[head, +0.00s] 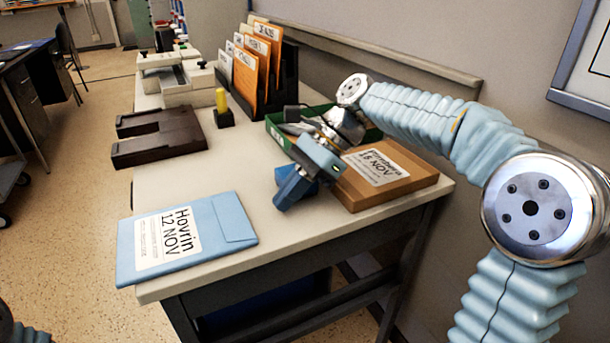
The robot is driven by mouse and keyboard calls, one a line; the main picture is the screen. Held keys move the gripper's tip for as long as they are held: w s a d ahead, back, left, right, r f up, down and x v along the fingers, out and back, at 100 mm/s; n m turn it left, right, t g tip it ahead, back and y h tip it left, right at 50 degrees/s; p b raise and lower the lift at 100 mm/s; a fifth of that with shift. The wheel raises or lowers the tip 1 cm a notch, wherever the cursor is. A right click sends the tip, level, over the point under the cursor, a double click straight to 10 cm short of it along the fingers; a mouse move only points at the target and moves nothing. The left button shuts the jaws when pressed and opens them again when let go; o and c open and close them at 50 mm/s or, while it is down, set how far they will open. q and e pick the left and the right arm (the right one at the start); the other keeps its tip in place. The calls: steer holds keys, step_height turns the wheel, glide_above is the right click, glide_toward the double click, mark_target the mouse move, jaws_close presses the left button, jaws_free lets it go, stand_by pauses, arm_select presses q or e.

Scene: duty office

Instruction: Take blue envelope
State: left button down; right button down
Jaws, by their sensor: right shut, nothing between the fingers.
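The blue envelope (225,214) lies flat at the near left corner of the desk, and its left end reaches past the desk edge. Its white label reads "Hovrin 12 NOV". My right gripper (284,199) is above the desk, to the right of the envelope and apart from it. It is shut and empty, with its blue fingers pointing down to the left. My left gripper is not in view; only a small bit of my left arm shows at the bottom left corner.
A dark wooden tray (160,140), a yellow-handled stamp (222,108) and a file rack (286,80) stand farther back. The desk (215,175) is bare around the envelope's far side.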

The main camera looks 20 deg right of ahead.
mark_target(244, 220)
steer(key=shift+s+a+f, duration=0.1)
steer(key=shift+a, duration=1.05)
steer(key=shift+s+a+f, duration=0.1)
steer(key=shift+a, duration=1)
steer(key=shift+s+a+r+p, duration=0.1)
steer(key=shift+a+r+p, duration=0.1)
steer(key=shift+a+p, duration=0.65)
steer(key=shift+a+f, duration=0.15)
steer(key=shift+a, duration=0.1)
steer(key=shift+f, duration=0.1)
steer(key=shift+d, duration=0.15)
